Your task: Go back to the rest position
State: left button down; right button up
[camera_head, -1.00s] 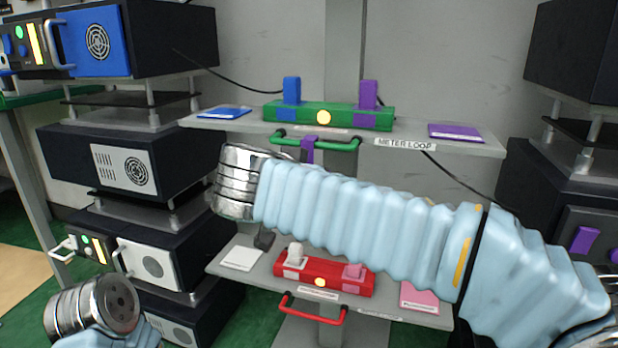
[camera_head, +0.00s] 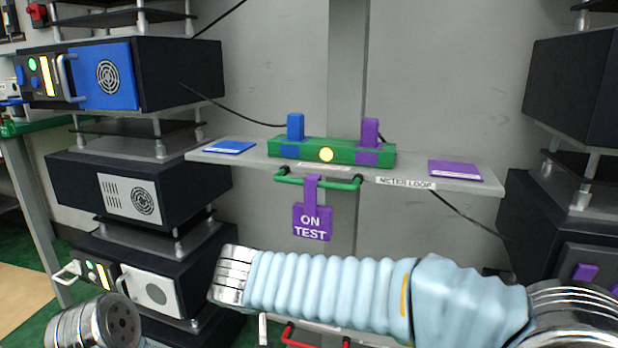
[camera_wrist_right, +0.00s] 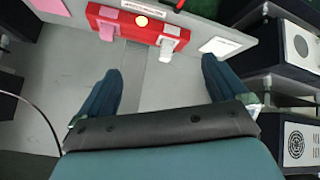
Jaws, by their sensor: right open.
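My right gripper (camera_wrist_right: 162,72) is open and empty in the right wrist view. Its two dark blue fingers are spread in front of a grey panel, apart from the red lever fixture (camera_wrist_right: 140,25). In the head view my pale blue sleeved right arm crosses the lower middle and its gripper cannot be seen. Part of my left arm shows at the lower left; its gripper is out of view. The green lever fixture (camera_head: 330,151) stands on the upper shelf with a blue lever (camera_head: 295,127) and a purple lever (camera_head: 370,132), both upright.
A purple "ON TEST" tag (camera_head: 311,220) hangs from the green handle (camera_head: 340,184). The red handle (camera_head: 292,335) is partly hidden behind my right arm. Black equipment stacks stand left (camera_head: 180,75) and right (camera_head: 570,95). A white plate (camera_wrist_right: 220,46) lies beside the red fixture.

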jog(key=s+d+f+n+g+y+p, duration=0.1)
jog(key=s+d+f+g+y+p, duration=0.15)
jog(key=f, duration=0.85)
jog(key=s+d+f+g+y+p, duration=0.1)
jog(key=d+f+g, duration=0.25)
jog(key=f, duration=0.65)
jog(key=s+d+f+m+g+y+p, duration=0.1)
jog(key=s+d+f+m+p, duration=0.3)
jog(key=s+d+f, duration=0.7)
jog(key=s+f+y, duration=0.1)
jog(key=s+f, duration=0.2)
jog(key=shift+f+m, duration=0.15)
jog(key=shift+m, duration=0.25)
jog(key=shift+y, duration=0.35)
